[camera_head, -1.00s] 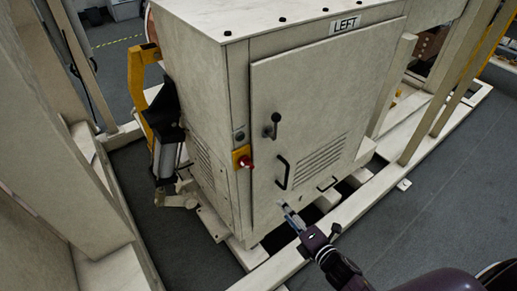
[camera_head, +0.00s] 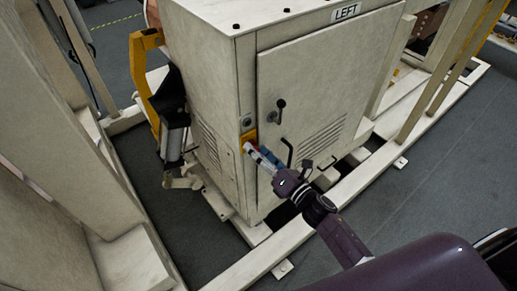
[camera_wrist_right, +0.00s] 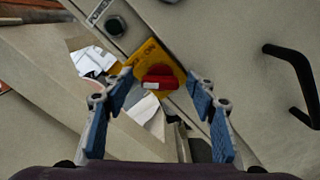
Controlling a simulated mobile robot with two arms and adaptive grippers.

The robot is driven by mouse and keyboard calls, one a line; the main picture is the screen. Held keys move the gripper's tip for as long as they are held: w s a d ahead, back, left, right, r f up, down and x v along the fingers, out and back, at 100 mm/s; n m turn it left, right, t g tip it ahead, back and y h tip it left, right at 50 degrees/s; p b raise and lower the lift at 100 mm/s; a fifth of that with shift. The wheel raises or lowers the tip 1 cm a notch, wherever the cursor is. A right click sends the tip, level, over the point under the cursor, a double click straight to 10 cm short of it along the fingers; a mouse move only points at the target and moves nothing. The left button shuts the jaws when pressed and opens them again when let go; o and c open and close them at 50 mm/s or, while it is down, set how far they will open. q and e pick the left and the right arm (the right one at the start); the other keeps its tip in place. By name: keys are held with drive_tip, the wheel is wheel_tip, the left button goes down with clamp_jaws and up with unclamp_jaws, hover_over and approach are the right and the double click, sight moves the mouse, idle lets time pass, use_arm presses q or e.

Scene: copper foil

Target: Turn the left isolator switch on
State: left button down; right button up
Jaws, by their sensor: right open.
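The left cabinet, marked by a LEFT label (camera_head: 346,12), carries the isolator switch, a red knob on a yellow plate. In the head view only part of the yellow plate (camera_head: 248,137) shows, as my right gripper covers the knob. In the right wrist view the red knob (camera_wrist_right: 159,83) sits on the yellow plate (camera_wrist_right: 148,57), with "ON" lettering at its upper part. My right gripper (camera_head: 257,152) is at the switch. In the wrist view its blue-padded fingers (camera_wrist_right: 160,92) are open, one on each side of the knob, with gaps to it. My left gripper is out of view.
A black door handle (camera_head: 279,112) and a black pull handle (camera_wrist_right: 292,75) stick out from the cabinet door, right of the switch. A round black POWER button (camera_wrist_right: 115,26) is beside the yellow plate. A yellow bracket (camera_head: 140,75) stands left of the cabinet.

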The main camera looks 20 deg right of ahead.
drive_tip(key=c, duration=1.2)
drive_tip(key=shift+o, duration=0.2)
drive_tip(key=shift+m, duration=0.3)
drive_tip(key=shift+f+m+p, duration=0.2)
drive_tip(key=shift+m, duration=4.15)
drive_tip(key=shift+f+m+p, duration=0.2)
drive_tip(key=shift+m, duration=4.15)
